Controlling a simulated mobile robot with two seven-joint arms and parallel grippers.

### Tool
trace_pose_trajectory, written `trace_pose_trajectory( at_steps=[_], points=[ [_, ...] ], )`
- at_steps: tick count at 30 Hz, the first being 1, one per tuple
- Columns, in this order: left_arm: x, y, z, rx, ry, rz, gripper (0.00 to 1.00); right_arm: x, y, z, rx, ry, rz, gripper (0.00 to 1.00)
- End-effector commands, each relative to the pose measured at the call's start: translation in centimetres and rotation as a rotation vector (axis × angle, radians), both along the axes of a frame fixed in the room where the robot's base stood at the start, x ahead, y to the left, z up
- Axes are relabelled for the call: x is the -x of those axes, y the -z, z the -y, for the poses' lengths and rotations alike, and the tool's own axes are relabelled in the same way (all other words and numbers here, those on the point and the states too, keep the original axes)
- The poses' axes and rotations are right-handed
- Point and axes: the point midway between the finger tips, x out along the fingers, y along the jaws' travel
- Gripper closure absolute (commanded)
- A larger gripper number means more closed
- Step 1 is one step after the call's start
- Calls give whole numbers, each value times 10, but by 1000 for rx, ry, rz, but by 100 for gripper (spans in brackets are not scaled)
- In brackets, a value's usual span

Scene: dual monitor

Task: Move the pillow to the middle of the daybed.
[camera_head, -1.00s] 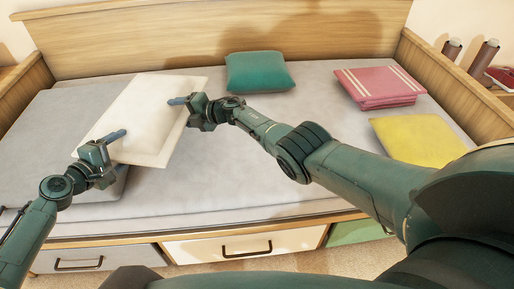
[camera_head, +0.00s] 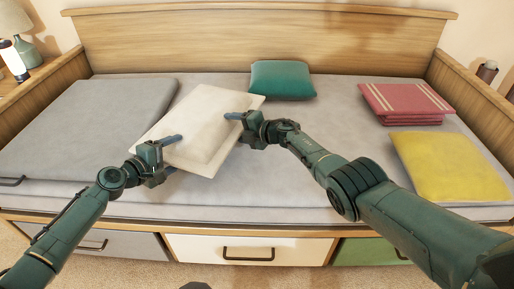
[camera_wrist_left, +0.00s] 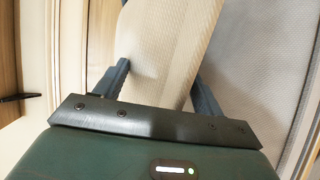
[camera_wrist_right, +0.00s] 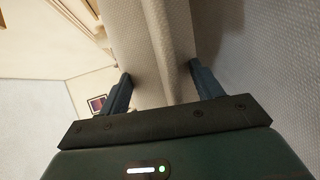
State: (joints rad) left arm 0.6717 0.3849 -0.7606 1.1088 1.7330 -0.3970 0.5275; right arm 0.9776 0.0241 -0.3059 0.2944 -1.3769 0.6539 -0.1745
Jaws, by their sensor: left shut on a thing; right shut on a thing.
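A cream-white pillow (camera_head: 205,122) is held tilted over the left-centre part of the grey daybed (camera_head: 310,165). My left gripper (camera_head: 172,154) is shut on its near left edge. My right gripper (camera_head: 240,121) is shut on its right edge. In the left wrist view the pillow (camera_wrist_left: 165,45) runs between the two fingers (camera_wrist_left: 160,88). In the right wrist view the pillow's edge (camera_wrist_right: 165,50) lies between the fingers (camera_wrist_right: 162,88). The head view does not clearly show whether the pillow's underside touches the mattress.
A teal cushion (camera_head: 282,80) lies at the backrest (camera_head: 260,42). A pink folded blanket (camera_head: 405,102) and a yellow cushion (camera_head: 440,165) lie at the right. A grey folded pad (camera_head: 85,125) covers the left end. The front middle of the mattress is clear.

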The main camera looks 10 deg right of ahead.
Motion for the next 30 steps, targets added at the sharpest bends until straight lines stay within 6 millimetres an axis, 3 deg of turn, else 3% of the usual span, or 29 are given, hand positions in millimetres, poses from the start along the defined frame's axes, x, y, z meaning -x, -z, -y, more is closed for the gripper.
trace_pose_trajectory(
  at_steps=[11, 30],
  points=[
    [0, 2, 6, 9, 9, 6, 66, 2, 6, -6, -5, -14, -1, 70],
    [0, 43, 7, 9, 10, 6, 66, 2, 48, -6, -5, -14, -1, 71]
  ],
)
